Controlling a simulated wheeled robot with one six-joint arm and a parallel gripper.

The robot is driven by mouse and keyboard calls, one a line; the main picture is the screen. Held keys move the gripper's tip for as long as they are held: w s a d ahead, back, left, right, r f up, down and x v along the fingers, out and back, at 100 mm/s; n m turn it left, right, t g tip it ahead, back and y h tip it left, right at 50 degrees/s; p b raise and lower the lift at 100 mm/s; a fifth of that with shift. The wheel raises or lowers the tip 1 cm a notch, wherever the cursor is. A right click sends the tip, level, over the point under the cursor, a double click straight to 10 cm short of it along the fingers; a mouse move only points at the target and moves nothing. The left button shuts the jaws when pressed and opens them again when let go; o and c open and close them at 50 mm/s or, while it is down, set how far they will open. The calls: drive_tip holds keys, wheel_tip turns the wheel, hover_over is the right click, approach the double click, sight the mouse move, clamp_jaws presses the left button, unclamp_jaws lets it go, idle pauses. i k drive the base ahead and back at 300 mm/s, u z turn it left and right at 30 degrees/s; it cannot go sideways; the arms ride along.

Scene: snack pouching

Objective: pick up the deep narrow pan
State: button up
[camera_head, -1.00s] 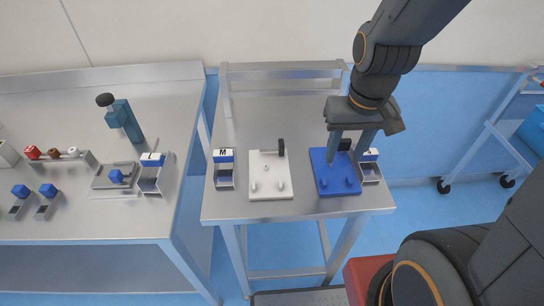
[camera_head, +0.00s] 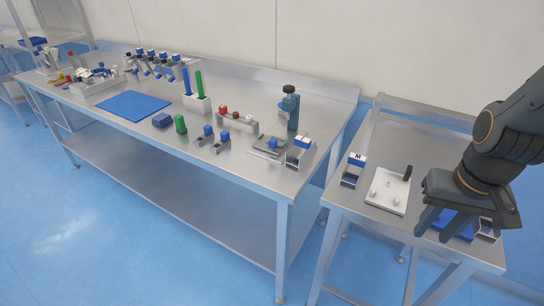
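Several small metal pans with blue tops stand about, and I cannot tell for sure which is the deep narrow one. Two small ones (camera_head: 207,136) (camera_head: 221,144) stand at the long table's front edge. A larger one (camera_head: 297,155) with a labelled blue top stands near that table's right end. One marked M (camera_head: 351,172) stands on the right table, left of the white board. Another (camera_head: 487,232) is partly hidden behind my gripper. My gripper (camera_head: 434,234) points down over the blue board (camera_head: 459,227), fingers apart, with nothing visible between them.
The white board (camera_head: 388,190) with pegs lies on the right table. On the long table are a teal bottle-like device (camera_head: 290,107), a rack with coloured knobs (camera_head: 236,122), a green block (camera_head: 180,123) and a blue mat (camera_head: 134,105). A gap separates the two tables.

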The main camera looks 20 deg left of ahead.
sight(298, 154)
drive_tip(key=u, duration=1.85)
drive_tip(key=k, duration=0.7)
drive_tip(key=z, duration=0.75)
drive_tip(key=i, duration=1)
drive_tip(key=u, duration=1)
drive_tip(key=k, duration=0.85)
drive_tip(key=z, duration=0.1)
drive_tip(key=i, duration=0.85)
